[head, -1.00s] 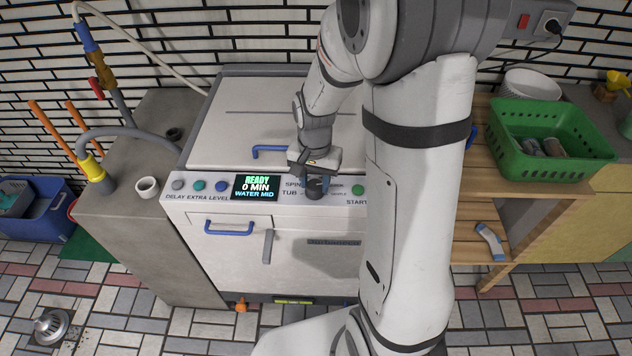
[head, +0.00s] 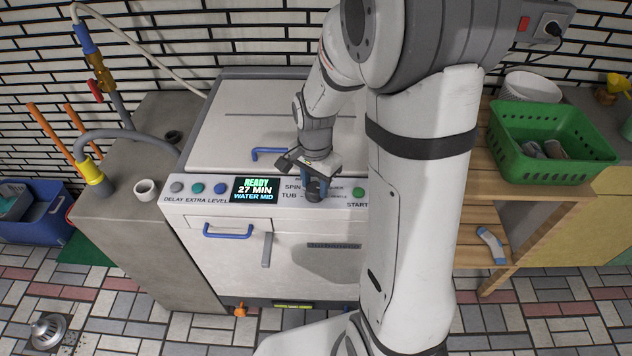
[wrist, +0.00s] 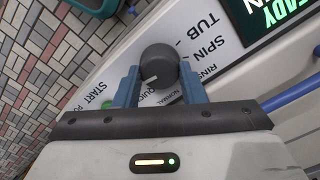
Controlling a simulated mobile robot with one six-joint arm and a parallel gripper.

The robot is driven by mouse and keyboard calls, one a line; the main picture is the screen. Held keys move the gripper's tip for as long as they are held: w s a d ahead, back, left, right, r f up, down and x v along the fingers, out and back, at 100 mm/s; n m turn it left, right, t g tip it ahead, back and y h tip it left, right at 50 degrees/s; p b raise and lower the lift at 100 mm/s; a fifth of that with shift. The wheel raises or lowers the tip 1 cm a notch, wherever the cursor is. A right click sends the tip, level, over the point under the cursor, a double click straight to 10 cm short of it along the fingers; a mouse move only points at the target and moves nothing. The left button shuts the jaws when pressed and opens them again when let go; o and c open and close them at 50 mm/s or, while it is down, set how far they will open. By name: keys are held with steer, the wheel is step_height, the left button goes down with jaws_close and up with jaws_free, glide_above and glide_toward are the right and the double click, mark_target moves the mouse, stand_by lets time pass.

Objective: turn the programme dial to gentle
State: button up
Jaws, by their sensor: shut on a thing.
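The programme dial (wrist: 160,66) is a dark round knob with a white mark on the control panel (wrist: 120,75). In the wrist view the mark points down and left, toward the QUICK side of the printed labels. My gripper (wrist: 159,76) is shut on the dial, one blue finger on each side. In the head view my gripper (head: 316,188) is at the panel, right of the display (head: 255,190), and mostly hides the dial. The display reads READY, 27 MIN, WATER MID. The label for gentle cannot be read clearly.
The panel belongs to a white washing machine (head: 215,250). Delay, extra and level buttons (head: 198,188) sit left of the display; a green start button (head: 359,191) sits right of my gripper. A blue lid handle (head: 268,152) is close behind.

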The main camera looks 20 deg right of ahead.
mark_target(316, 188)
steer(key=shift+w+r, duration=0.1)
steer(key=o, duration=1)
step_height(316, 188, up, 7)
steer(key=shift+r, duration=0.35)
steer(key=shift+s+r, duration=0.15)
steer(key=shift+s, duration=0.1)
steer(key=s+r+n+t, duration=0.1)
steer(key=s+r+n, duration=0.1)
steer(key=s+n, duration=0.3)
steer(key=s+r+n+t, duration=0.1)
steer(key=s+r+n, duration=0.2)
steer(key=s, duration=0.6)
steer(key=n, duration=0.2)
steer(key=shift+d+r+n+t, duration=0.15)
steer(key=shift+r+n+t, duration=0.2)
steer(key=shift+n+t, duration=0.05)
